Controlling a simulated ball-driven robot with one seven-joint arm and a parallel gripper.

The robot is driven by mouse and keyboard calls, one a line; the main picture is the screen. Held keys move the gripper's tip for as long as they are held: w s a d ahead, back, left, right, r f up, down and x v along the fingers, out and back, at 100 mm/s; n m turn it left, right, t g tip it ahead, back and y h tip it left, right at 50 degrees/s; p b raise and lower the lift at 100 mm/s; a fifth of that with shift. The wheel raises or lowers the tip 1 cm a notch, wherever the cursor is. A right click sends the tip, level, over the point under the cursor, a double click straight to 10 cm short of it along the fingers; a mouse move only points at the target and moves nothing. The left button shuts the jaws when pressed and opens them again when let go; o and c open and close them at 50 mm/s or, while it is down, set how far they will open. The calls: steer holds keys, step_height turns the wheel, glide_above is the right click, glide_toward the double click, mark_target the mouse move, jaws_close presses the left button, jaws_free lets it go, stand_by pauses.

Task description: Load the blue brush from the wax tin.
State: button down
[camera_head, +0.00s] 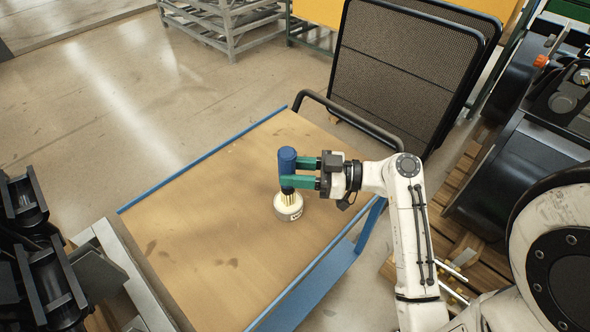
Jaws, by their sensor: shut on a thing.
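My gripper (285,172), with green fingers, comes in from the right and is shut on the brush's handle. The wax tin (288,208) is a round, pale container with a dark label mark, standing on the wooden cart top right below the brush. The bristles are at the tin's top; I cannot tell how deep they reach, as the tin's inside is hidden.
The wooden cart top (215,220) with blue edges is otherwise clear. A black cart handle (345,115) and mesh panels (395,70) stand at its far right. Black bins (40,260) are at the left. Dark machinery (540,150) is at the right.

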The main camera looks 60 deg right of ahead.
steer(key=shift+r+p, duration=2.15)
steer(key=shift+r, duration=1.3)
